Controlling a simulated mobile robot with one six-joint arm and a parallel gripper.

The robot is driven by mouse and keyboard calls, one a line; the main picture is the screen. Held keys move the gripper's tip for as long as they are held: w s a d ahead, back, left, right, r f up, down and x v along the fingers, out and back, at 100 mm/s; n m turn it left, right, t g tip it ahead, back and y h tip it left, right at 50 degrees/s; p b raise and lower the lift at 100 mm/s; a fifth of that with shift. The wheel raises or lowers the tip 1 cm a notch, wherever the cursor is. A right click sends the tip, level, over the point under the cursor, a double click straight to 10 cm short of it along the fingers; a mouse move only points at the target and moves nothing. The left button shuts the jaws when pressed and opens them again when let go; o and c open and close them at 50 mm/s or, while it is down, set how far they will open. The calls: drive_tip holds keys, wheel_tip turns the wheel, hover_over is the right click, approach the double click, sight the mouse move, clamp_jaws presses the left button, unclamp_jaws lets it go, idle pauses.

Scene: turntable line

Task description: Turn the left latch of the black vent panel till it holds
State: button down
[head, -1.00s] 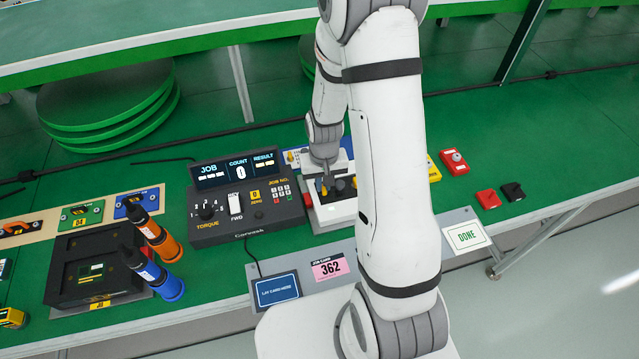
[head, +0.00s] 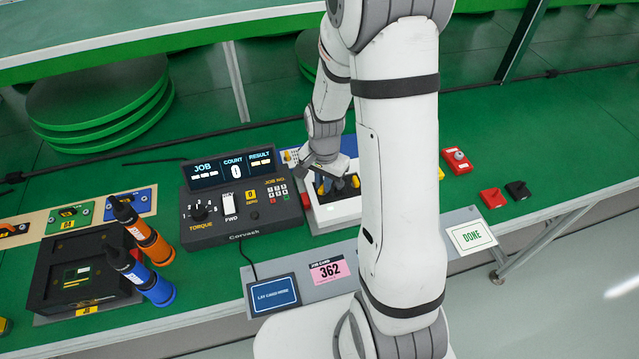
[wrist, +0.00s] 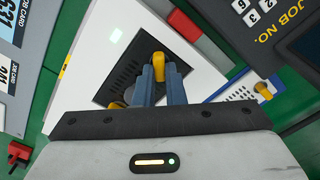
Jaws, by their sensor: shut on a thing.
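The black vent panel (wrist: 122,78) lies in a white unit, slotted and dark in the wrist view; in the head view its panel (head: 345,187) is partly behind my gripper. My gripper (wrist: 160,72) has its blue fingers shut on the yellow left latch (wrist: 174,72) at the panel's edge nearest the control box. The fingers hide part of that latch. A second yellow latch (head: 355,182) shows at the right side of the panel in the head view. My gripper also shows in the head view (head: 323,188), over the panel's left side.
The control box (head: 240,195) stands close on the left of the unit. A white and blue box with a yellow knob (wrist: 263,90) is behind. A card shelf (head: 375,262) runs along the front.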

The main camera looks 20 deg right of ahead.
drive_tip(key=shift+s+m, duration=0.1)
drive_tip(key=shift+m, duration=0.3)
drive_tip(key=c, duration=1.5)
unclamp_jaws()
drive_tip(key=shift+r, duration=3.85)
drive_tip(key=shift+o, duration=0.5)
